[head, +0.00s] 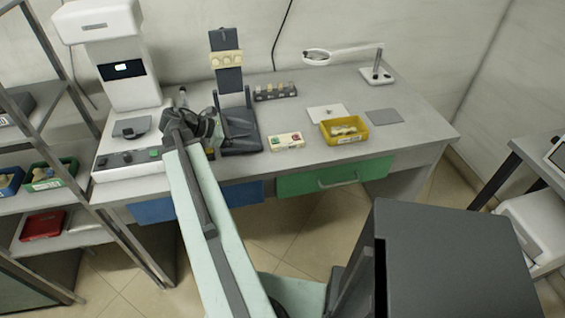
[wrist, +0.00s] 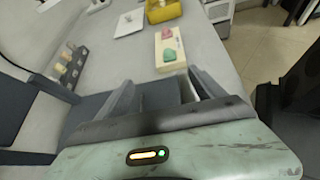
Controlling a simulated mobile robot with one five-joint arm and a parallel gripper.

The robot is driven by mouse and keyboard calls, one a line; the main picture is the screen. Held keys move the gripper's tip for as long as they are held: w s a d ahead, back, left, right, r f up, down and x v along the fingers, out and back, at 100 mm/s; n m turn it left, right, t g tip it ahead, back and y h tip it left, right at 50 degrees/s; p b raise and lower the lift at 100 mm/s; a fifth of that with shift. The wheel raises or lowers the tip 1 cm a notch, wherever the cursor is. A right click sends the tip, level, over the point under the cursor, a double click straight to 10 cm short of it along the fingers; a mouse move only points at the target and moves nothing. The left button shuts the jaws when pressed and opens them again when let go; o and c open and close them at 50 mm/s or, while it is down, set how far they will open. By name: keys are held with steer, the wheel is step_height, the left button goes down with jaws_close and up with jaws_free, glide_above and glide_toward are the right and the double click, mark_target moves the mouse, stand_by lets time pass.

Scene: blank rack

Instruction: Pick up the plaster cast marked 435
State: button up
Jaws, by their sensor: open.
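No marking 435 is legible in either view, so I cannot tell which piece is the plaster cast. Cream pieces (head: 226,59) sit high on a dark upright stand (head: 229,80). A cream block (head: 286,141) with a pink and a green piece lies on the desk; it also shows in the wrist view (wrist: 160,60), ahead of my gripper. A yellow bin (head: 344,139) holds pale pieces. My gripper (head: 205,125) is over the desk, left of the stand's base. In the wrist view my gripper (wrist: 165,92) is open, with nothing seen held between its fingers.
A dark rack (head: 275,96) of small pieces stands behind the cream block; it shows at left in the wrist view (wrist: 67,66). A white machine (head: 130,90) stands left. A magnifier lamp (head: 345,54) stands back right. The desk's right end is clear.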

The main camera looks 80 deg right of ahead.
steer(key=g+b, duration=0.1)
steer(key=g, duration=0.1)
glide_toward(293, 137)
steer(key=shift+s+d+f+y, duration=0.15)
steer(key=shift+s+d, duration=0.25)
steer(key=shift+s, duration=0.2)
steer(key=shift+s+d+f+y, duration=0.2)
steer(key=shift+s+d, duration=0.15)
steer(key=shift+s, duration=0.25)
steer(key=b+x, duration=0.3)
steer(key=x, duration=0.4)
steer(key=shift+s+d+f, duration=0.15)
steer(key=shift+s+f, duration=0.05)
steer(key=shift+f, duration=0.15)
steer(key=shift+r, duration=0.1)
